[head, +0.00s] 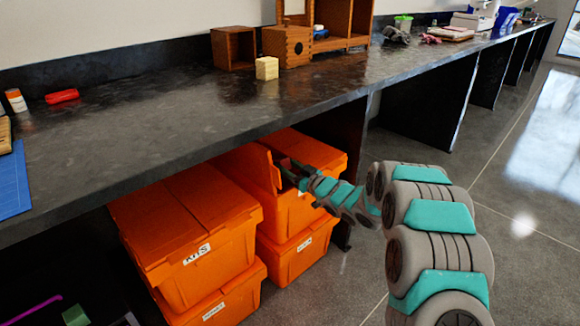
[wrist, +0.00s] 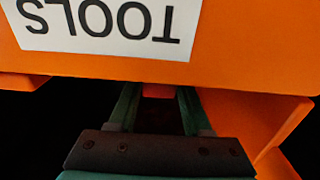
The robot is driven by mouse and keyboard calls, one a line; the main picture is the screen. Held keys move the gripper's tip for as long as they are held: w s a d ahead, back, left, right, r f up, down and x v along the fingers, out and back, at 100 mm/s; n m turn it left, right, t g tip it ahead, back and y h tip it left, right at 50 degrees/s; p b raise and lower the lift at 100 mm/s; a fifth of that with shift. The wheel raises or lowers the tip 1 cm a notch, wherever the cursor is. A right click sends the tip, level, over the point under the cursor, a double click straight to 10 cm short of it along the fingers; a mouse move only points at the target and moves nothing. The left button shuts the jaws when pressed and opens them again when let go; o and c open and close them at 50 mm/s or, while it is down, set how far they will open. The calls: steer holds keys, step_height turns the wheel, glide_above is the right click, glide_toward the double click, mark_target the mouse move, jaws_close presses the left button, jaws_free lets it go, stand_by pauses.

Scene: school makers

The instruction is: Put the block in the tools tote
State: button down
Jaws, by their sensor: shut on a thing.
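A pale yellow block (head: 267,68) stands on the dark counter, in front of a wooden box. The tools tote (head: 277,204) is the orange upper tote of the right stack under the counter. Its TOOLS label (wrist: 100,22) shows upside down in the wrist view. One lid flap (head: 252,165) stands raised. My gripper (head: 285,166) is at the tote's top front, beside that flap. In the wrist view its fingers (wrist: 158,92) are shut on a small red-orange piece (wrist: 158,90), which seems to belong to the lid. The tote's inside is hidden.
An orange KITS tote (head: 205,260) stands left of the tools tote, with other totes below both. The counter edge overhangs them. The counter (head: 170,115) is clear in front of the block. Open floor (head: 520,180) lies to the right.

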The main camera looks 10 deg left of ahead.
steer(key=shift+w+a, duration=0.15)
steer(key=shift+a, duration=0.1)
steer(key=shift+c, duration=1.3)
jaws_free()
